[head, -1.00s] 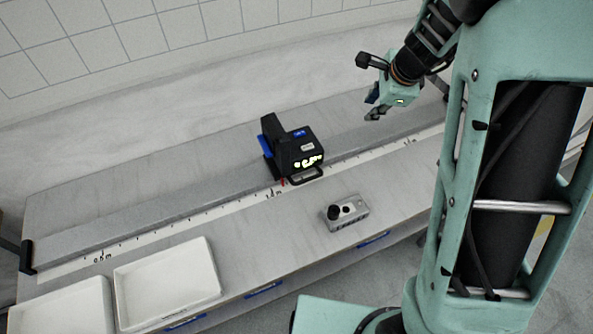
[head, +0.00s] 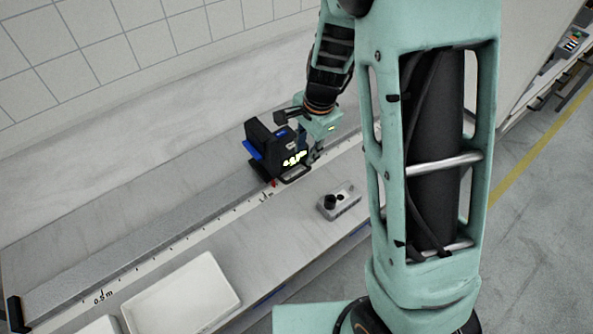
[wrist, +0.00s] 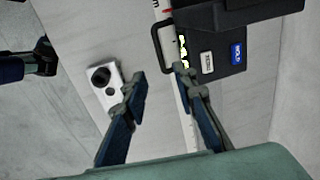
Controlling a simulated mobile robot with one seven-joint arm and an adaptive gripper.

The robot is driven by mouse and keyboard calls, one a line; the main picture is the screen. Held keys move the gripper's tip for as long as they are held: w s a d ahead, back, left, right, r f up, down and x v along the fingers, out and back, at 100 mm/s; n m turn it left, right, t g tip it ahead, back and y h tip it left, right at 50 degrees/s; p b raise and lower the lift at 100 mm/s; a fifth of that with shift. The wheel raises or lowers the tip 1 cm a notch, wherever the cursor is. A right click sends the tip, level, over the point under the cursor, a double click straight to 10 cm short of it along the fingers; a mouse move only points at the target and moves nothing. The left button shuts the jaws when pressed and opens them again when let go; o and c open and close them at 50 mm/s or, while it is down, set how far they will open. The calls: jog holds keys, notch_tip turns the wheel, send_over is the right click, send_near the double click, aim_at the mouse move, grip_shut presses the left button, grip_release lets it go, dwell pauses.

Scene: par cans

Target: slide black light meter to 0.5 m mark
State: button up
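The black light meter (head: 270,150), with a blue part on its side and a lit display, sits on the grey rail by the 1.0 m label. A red pointer (head: 273,183) and a black loop handle (head: 295,174) are at its front. The 0.5 m mark (head: 103,296) is on the white scale at lower left. My gripper (head: 313,158) is at the meter's right side. In the wrist view my gripper (wrist: 160,74) is open, with the meter (wrist: 218,45) just beyond the right fingertip. I cannot tell whether they touch.
A small grey box with a black knob (head: 339,201) stands on the bench in front of the scale. A white tray (head: 185,300) lies nearer the 0.5 m end. A black end stop (head: 16,313) closes the rail at left. The rail between meter and 0.5 m is clear.

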aim_at(301, 175)
jog(key=f, duration=0.3)
jog(key=w+f, duration=0.1)
jog(key=f, duration=0.3)
jog(key=a+f, duration=0.1)
jog(key=f, duration=0.2)
jog(key=shift+w+f+b, duration=0.2)
jog(key=shift+w+b, duration=0.1)
jog(key=shift+c, duration=0.2)
grip_shut()
